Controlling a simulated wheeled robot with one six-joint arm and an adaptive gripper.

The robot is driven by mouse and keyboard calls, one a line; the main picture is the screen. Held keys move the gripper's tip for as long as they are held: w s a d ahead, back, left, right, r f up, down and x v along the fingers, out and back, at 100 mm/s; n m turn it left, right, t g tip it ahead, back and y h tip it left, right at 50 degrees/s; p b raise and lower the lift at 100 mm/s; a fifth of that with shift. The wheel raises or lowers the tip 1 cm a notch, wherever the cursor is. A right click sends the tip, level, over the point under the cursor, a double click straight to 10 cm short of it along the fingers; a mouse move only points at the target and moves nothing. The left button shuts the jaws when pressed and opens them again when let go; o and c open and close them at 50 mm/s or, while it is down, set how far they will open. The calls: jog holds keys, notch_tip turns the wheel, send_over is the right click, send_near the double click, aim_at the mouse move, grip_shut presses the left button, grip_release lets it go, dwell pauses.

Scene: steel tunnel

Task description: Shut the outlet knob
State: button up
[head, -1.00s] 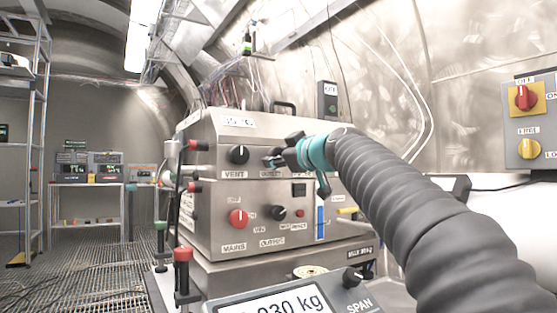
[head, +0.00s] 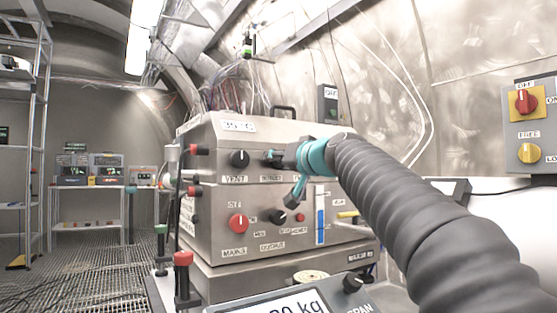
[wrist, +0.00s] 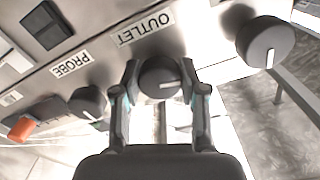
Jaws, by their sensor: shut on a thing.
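The outlet knob (wrist: 157,80) is a round dark knob with a white pointer line, next to the OUTLET label (wrist: 146,27) on a steel box. In the wrist view the line lies nearly level across the picture. My gripper (wrist: 160,77) has one finger on each side of the knob and is shut on it. In the head view my gripper (head: 277,157) is at the box's upper front, right of the VENT knob (head: 239,158), and mostly hides the outlet knob.
The VENT knob also shows at the right of the wrist view (wrist: 265,42). The PROBE knob (wrist: 88,103) and an orange switch (wrist: 20,130) are at its left. Below on the box are a red MAINS knob (head: 238,223) and a black knob (head: 278,216). A scale display (head: 290,303) stands in front.

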jog(key=m+p, duration=0.1)
jog(key=m, duration=0.3)
jog(key=shift+r+m, duration=0.15)
jog(key=shift+m, duration=0.25)
jog(key=m+p, duration=0.1)
jog(key=m, duration=0.2)
jog(key=shift+m, duration=0.3)
jog(key=m+p, duration=0.1)
jog(key=m, duration=0.2)
jog(key=shift+m, duration=0.3)
jog(key=shift+m+p, duration=0.5)
jog(key=shift+m, duration=1.4)
jog(key=o, duration=1.1)
jog(key=shift+o, duration=0.2)
